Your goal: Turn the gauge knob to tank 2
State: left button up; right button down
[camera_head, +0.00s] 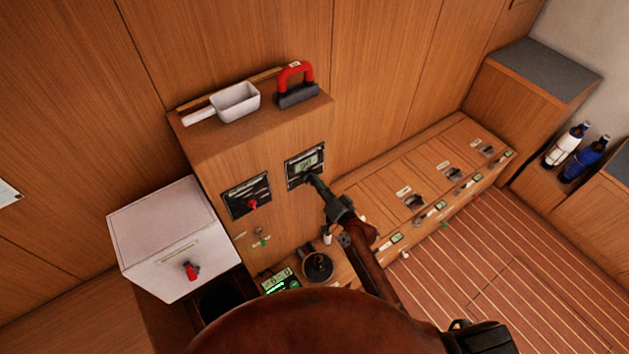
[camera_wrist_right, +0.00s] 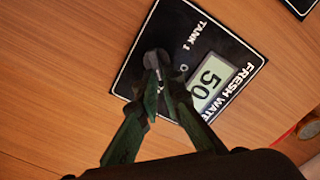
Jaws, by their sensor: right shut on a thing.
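The fresh water gauge panel (camera_head: 292,168) is a black plate on the front of the wooden cabinet. In the right wrist view the panel (camera_wrist_right: 205,42) shows the words FRESH WATER, a TANK 1 label and a lit display (camera_wrist_right: 209,84) reading 50. The dark gauge knob (camera_wrist_right: 157,57) sits beside the display. My right gripper (camera_wrist_right: 160,80) is shut on the knob, and its fingers hide part of the knob and the lettering below it. In the head view the right gripper (camera_head: 313,183) reaches the panel's lower edge. My left gripper is out of view.
A second black panel with a red knob (camera_head: 252,204) is to the left. A white scoop (camera_head: 236,102) and a red-handled tool (camera_head: 296,84) rest on the cabinet top. A white box (camera_head: 165,228) stands left; a low bench with latches (camera_head: 414,203) runs right.

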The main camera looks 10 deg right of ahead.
dwell(0.5)
jog(key=c, duration=2.1)
grip_release()
jog(key=v, duration=1.2)
jog(key=shift+f, duration=0.1)
